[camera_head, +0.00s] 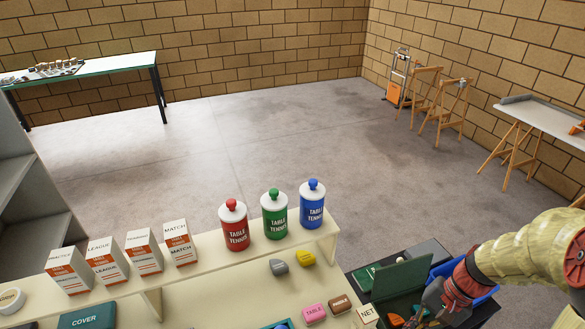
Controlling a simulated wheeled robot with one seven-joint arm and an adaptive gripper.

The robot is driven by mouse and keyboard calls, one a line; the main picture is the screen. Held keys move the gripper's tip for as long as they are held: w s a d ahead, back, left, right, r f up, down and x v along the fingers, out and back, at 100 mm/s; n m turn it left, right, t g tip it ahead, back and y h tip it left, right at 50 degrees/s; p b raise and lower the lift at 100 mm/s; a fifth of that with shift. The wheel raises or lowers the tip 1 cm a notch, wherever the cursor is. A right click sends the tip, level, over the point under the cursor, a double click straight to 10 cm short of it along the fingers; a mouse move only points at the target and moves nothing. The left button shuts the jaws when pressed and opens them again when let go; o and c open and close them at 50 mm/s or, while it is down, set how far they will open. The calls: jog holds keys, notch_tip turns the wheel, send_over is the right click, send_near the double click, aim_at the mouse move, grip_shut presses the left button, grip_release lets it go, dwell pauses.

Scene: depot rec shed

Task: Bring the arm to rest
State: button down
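My arm comes in from the right edge in the head view, with a pale yellow link and a red wrist. My gripper (424,312) points down and left at the lower right, over or inside a dark green open case (402,276). Orange items lie right by its fingers, and I cannot tell whether it touches them. The fingers are small, dark and partly cut off by the lower edge, so their opening is unclear.
A cream table (215,275) bears red (233,226), green (274,215) and blue (312,205) table tennis jars and several labelled boxes. A blue bin (487,296) sits behind my wrist. A grey shelf (30,200) stands left.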

jog(key=s+a+r+n+t+h, duration=0.1)
jog(key=a+r+n+t+h, duration=0.1)
jog(key=r, duration=0.9)
jog(key=s+a+r+n+t+h, duration=0.2)
jog(key=a+r+n+t, duration=0.2)
jog(key=a+r+n, duration=0.2)
notch_tip(320, 180, up, 5)
jog(key=shift+a+f+n+t+h, duration=0.15)
jog(key=shift+a+n+t+h, duration=0.2)
jog(key=shift+a, duration=0.8)
